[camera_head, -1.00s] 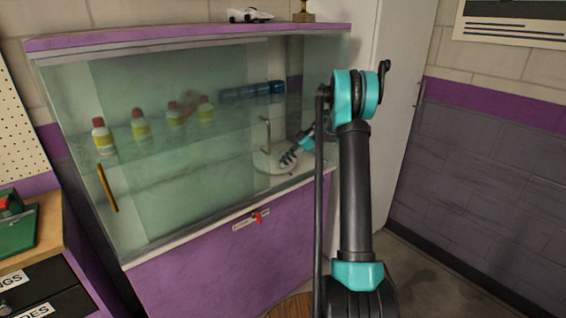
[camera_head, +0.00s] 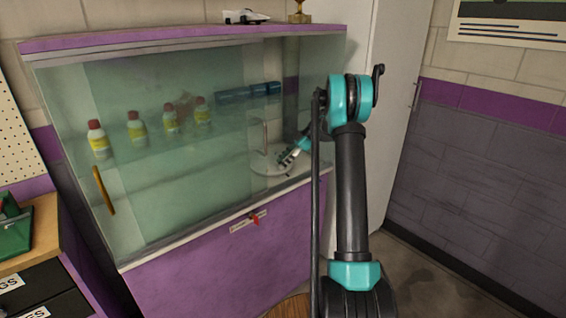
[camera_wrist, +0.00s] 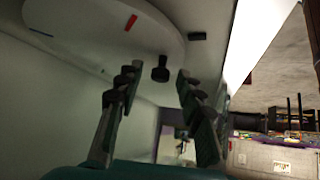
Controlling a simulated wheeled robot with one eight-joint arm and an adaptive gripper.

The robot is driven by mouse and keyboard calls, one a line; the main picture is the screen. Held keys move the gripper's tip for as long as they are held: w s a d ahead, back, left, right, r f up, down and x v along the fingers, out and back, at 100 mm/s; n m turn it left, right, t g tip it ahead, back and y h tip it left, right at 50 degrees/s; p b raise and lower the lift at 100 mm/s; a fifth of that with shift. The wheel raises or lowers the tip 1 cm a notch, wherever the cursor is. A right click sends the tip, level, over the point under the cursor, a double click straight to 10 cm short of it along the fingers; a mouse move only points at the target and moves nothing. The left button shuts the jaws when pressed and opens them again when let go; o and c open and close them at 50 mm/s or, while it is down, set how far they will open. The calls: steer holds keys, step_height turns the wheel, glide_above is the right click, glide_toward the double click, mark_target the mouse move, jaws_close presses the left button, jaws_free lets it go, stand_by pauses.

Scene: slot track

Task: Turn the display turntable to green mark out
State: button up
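The display turntable (camera_head: 262,166) is a pale round disc at the right end inside the glass cabinet. A dark knob (camera_wrist: 160,70) stands near the disc's edge. My gripper (camera_head: 286,160) is inside the cabinet over the disc's right side. In the wrist view my gripper (camera_wrist: 157,82) is open, with the knob showing between its two fingertips and a gap on each side. I cannot tell the depth between them.
The glass cabinet (camera_head: 220,240) surrounds my forearm's end, with a glass pane and yellow handle (camera_head: 104,190) to the left. Several bottles (camera_head: 136,128) and blue boxes (camera_head: 248,93) stand on the shelf. A small dark block (camera_wrist: 197,36) sits beside the disc. A red key-like item (camera_head: 254,219) is on the cabinet front.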

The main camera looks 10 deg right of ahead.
mark_target(272, 171)
steer(key=shift+s+a+m+t, duration=0.4)
steer(key=shift+a+m+t, duration=0.35)
steer(key=shift+m, duration=0.25)
steer(key=shift+s+a+m+t, duration=0.25)
steer(key=shift+a+m+t, duration=0.4)
steer(key=shift+m+t, duration=0.4)
steer(key=a+m+t+h, duration=0.1)
steer(key=a+m+t, duration=0.1)
steer(key=m, duration=0.1)
steer(key=shift+a+m+h, duration=0.1)
steer(key=shift+m+h, duration=0.15)
steer(key=shift+h, duration=0.15)
steer(key=v, duration=1.8)
steer(key=s+a+f+m+h, duration=0.2)
steer(key=s+a+f+m, duration=0.1)
steer(key=s, duration=0.7)
steer(key=s+a+f+m+g+h, duration=0.1)
steer(key=s+f, duration=0.4)
steer(key=s, duration=0.6)
steer(key=shift+a+f+m+h, duration=0.4)
steer(key=shift+a+m+h, duration=0.2)
steer(key=shift+a+m, duration=0.7)
steer(key=shift+s, duration=0.1)
